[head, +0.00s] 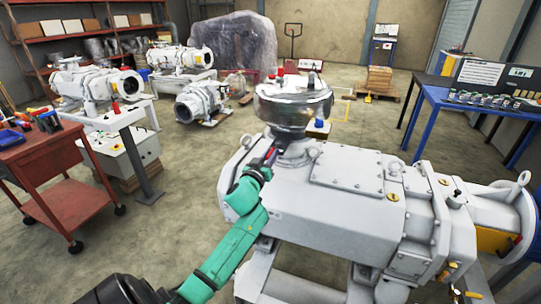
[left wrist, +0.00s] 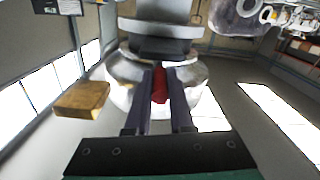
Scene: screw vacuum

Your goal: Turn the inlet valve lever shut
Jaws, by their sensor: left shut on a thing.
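The large white screw vacuum pump (head: 345,168) fills the middle and right of the head view. A shiny round metal inlet body (head: 293,104) sits on its top at the left end. My green left arm comes up from the bottom left, and its gripper (head: 270,154) is at the base of this body. In the left wrist view the two dark fingers of the gripper (left wrist: 160,98) are closed on the red lever (left wrist: 160,86), one on each side. The lever is mostly hidden in the head view. My right gripper is not in view.
A red tool cart (head: 62,160) stands at the left, and a blue-framed table (head: 480,104) at the right. Other pumps (head: 200,100) stand behind on the floor and on stands. The concrete floor between the cart and the pump is clear.

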